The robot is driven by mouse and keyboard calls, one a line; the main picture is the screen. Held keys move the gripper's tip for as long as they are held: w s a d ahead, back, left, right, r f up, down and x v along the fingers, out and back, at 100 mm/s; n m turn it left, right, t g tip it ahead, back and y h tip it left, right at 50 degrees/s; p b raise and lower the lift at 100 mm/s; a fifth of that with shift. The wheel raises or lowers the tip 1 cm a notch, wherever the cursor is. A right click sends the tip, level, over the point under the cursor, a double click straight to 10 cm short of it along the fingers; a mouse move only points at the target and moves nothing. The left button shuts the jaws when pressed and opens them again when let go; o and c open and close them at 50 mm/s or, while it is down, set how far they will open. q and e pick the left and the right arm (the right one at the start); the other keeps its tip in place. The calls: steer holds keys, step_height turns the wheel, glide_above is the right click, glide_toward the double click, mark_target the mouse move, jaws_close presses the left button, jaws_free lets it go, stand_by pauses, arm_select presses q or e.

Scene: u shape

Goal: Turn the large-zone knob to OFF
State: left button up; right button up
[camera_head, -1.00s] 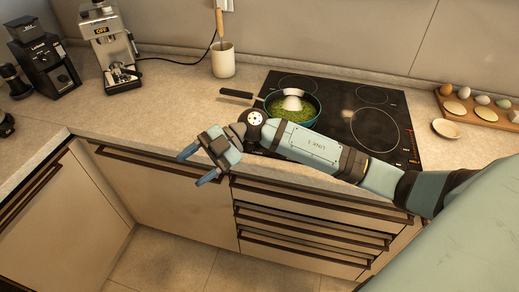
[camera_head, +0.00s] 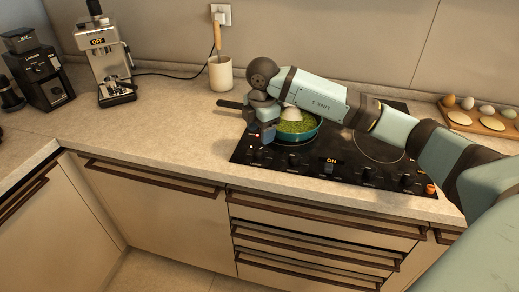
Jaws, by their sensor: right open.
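The black cooktop (camera_head: 345,148) has a row of knobs along its front edge, with an ON display (camera_head: 331,160) above the middle one. The labels are too small to read, so I cannot tell which is the large-zone knob. My right gripper (camera_head: 262,138) is open and points down over the cooktop's front left corner, close to the leftmost knob (camera_head: 260,155). I cannot tell whether it touches that knob. A teal pan (camera_head: 300,133) with green food stands just right of the gripper, partly hidden by my right arm. My left gripper is out of view.
An orange knob or button (camera_head: 430,189) sits at the cooktop's front right corner. A utensil crock (camera_head: 220,73), an espresso machine (camera_head: 105,60) and a grinder (camera_head: 40,75) stand to the left. An egg board (camera_head: 485,120) lies at right. The counter left of the cooktop is clear.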

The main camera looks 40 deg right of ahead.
mark_target(259, 150)
steer(key=f, duration=0.7)
steer(key=shift+w, duration=0.2)
steer(key=c, duration=0.9)
